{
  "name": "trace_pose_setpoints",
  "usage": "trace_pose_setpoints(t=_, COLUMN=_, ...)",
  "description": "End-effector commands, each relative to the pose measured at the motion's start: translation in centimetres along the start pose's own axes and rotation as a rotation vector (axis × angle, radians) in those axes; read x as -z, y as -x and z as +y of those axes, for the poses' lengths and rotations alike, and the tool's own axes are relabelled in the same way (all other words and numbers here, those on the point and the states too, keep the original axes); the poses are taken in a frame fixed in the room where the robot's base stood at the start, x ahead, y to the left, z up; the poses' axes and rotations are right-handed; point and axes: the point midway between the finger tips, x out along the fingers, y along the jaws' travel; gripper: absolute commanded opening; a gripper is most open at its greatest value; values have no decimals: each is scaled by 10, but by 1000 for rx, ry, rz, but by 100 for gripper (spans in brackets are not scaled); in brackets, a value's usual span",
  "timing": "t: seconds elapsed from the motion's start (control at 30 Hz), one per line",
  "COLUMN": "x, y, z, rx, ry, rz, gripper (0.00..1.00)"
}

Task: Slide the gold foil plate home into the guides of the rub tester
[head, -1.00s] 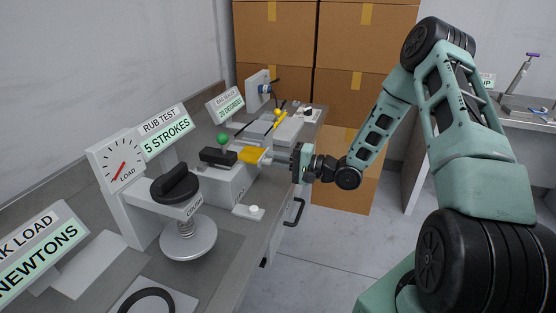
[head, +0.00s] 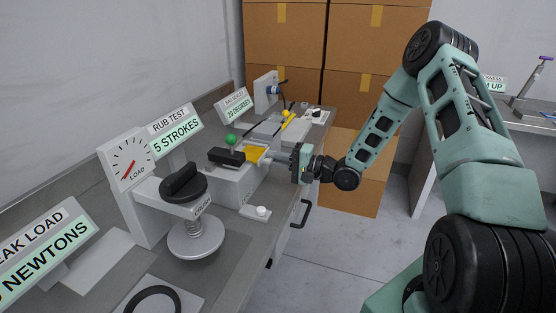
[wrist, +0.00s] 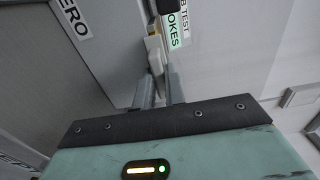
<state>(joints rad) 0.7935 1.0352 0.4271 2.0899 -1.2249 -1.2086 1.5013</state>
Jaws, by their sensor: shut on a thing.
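The gold foil plate (head: 257,154) lies flat at the right side of the rub tester (head: 232,184), a grey box with a black block (head: 226,157) on top. The plate's left end is close by the black block. I cannot tell how far it sits in the guides. My gripper (head: 273,158) comes from the right and is shut on the plate's near end. In the wrist view, my two fingers (wrist: 160,92) close on a pale strip of the plate (wrist: 154,58). A small yellowish patch shows beyond it, and the guides are not clear there.
A green ball (head: 231,139) stands behind the black block. A press with a black knob (head: 183,182) and a load dial (head: 127,160) stand in front. A grey device with a yellow bar (head: 287,120) lies behind.

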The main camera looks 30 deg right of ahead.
Motion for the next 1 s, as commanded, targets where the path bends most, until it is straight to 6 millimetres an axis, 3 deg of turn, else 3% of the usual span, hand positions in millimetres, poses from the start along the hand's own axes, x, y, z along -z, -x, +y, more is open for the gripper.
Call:
trace_pose_setpoints(t=0.6, x=0, y=-15, z=0, rx=1, ry=0, rz=-1, gripper=0)
trace_pose_setpoints(t=0.63, x=0, y=-14, z=0, rx=0, ry=0, rz=0, gripper=20)
trace_pose_setpoints(t=0.7, x=0, y=-14, z=0, rx=0, ry=0, rz=0, gripper=37)
trace_pose_setpoints(t=1.0, x=0, y=-13, z=0, rx=0, ry=0, rz=1, gripper=37)
